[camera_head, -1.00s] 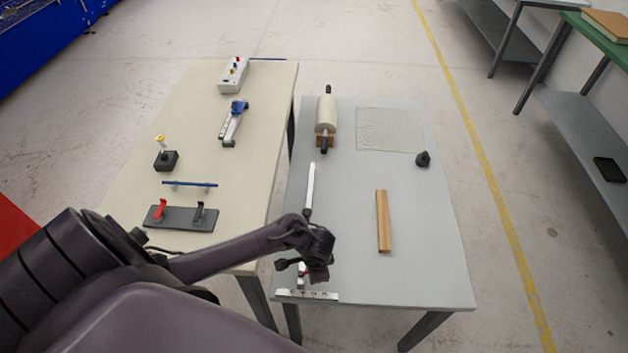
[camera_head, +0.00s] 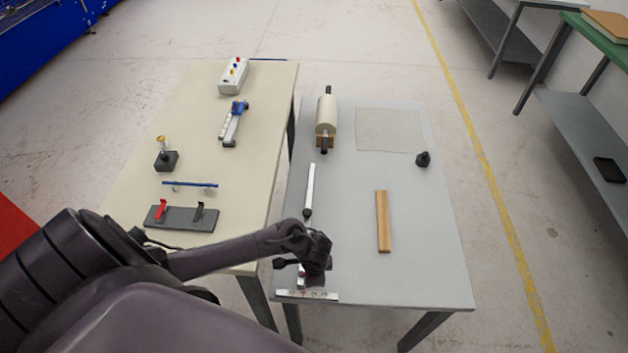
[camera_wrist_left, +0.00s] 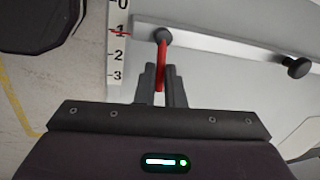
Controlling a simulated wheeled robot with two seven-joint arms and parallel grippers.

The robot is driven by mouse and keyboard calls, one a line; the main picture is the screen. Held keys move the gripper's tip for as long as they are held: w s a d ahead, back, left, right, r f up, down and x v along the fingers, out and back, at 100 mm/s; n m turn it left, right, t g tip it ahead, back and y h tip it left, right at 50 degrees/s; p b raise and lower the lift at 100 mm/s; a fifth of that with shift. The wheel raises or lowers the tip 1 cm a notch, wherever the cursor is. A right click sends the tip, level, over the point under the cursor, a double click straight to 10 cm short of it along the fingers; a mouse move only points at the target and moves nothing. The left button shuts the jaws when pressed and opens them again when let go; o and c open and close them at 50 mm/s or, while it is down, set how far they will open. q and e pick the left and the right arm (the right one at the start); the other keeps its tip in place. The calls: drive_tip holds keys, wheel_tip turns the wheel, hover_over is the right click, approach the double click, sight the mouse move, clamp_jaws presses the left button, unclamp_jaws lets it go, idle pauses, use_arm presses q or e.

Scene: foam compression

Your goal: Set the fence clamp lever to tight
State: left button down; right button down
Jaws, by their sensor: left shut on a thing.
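The fence is a pale bar (camera_head: 311,183) along the left side of the grey table; it also shows in the left wrist view (camera_wrist_left: 225,47). Its red clamp lever (camera_wrist_left: 161,62) hangs from a dark round pivot near the scale end of the bar. My left gripper (camera_wrist_left: 160,80) is shut on the lever, with one dark finger on each side. In the head view my left gripper (camera_head: 303,272) is over the fence's near end and mostly hides the lever. A white scale (camera_head: 308,295) lies at the table's near edge; in the wrist view a red mark is near 1. My right gripper is not in view.
A wooden strip (camera_head: 383,221), a roller (camera_head: 326,118), a foam sheet (camera_head: 389,130) and a dark knob-like piece (camera_head: 423,159) are on the grey table. A black knob (camera_wrist_left: 297,67) is on the fence. The cream table (camera_head: 240,180) on the left holds several fixtures.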

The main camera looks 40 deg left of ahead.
use_arm(q)
drive_tip(key=shift+s+d+m, duration=0.1)
drive_tip(key=shift+s+m, duration=0.05)
drive_tip(key=shift+m, duration=0.45)
drive_tip(key=c, duration=1.5)
unclamp_jaws()
drive_tip(key=r, duration=0.2)
drive_tip(key=r+p, duration=0.1)
drive_tip(key=r, duration=0.2)
drive_tip(key=s+r, duration=0.1)
drive_tip(key=r, duration=0.1)
drive_tip(key=shift+s+d+r+p, duration=0.1)
drive_tip(key=shift+d+r+p, duration=0.25)
drive_tip(key=shift+d, duration=0.05)
